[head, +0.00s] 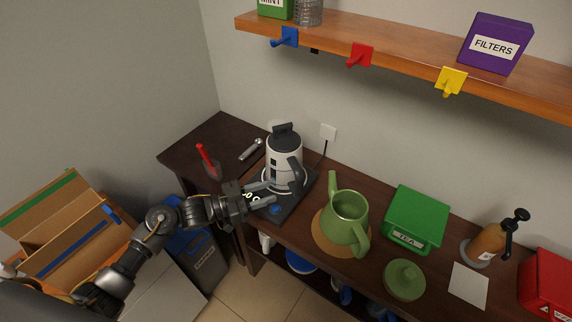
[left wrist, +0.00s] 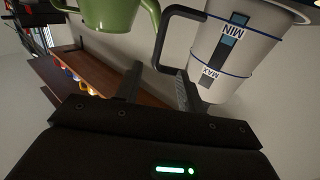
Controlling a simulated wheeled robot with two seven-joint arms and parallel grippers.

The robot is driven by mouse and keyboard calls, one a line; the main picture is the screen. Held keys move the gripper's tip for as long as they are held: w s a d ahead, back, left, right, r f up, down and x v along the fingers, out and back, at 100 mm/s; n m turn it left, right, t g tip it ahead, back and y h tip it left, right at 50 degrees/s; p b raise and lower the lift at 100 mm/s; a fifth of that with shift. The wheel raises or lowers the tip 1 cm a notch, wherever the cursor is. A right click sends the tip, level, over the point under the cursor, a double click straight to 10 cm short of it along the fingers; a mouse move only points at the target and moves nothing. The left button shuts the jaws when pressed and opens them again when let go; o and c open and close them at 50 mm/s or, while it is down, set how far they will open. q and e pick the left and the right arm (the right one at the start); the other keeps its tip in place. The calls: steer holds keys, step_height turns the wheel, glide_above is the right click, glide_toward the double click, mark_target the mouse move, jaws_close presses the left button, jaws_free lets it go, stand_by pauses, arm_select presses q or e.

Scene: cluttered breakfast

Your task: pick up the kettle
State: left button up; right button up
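The kettle (head: 283,151) is white with a dark lid and a dark handle, and stands upright on its dark base (head: 291,207) on the counter. In the left wrist view the kettle (left wrist: 235,60) fills the upper right, with MIN and MAX marks on its water window. My left gripper (head: 275,193) is open, in front of the kettle at handle height. My right gripper is not in view.
A green TEA box (head: 415,218) is further right. A shelf with hooks (head: 400,62) runs above.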

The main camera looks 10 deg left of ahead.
mark_target(295, 183)
arm_select(q)
steer(key=p+x, duration=0.1)
steer(key=x, duration=0.5)
steer(key=shift+s+r, duration=0.1)
steer(key=shift+r, duration=0.05)
steer(key=p+x, duration=0.1)
steer(key=x, duration=0.4)
steer(key=shift+s+p, duration=0.1)
steer(key=shift+p, duration=0.25)
steer(key=shift+c, duration=0.3)
jaws_close()
stand_by(0.6)
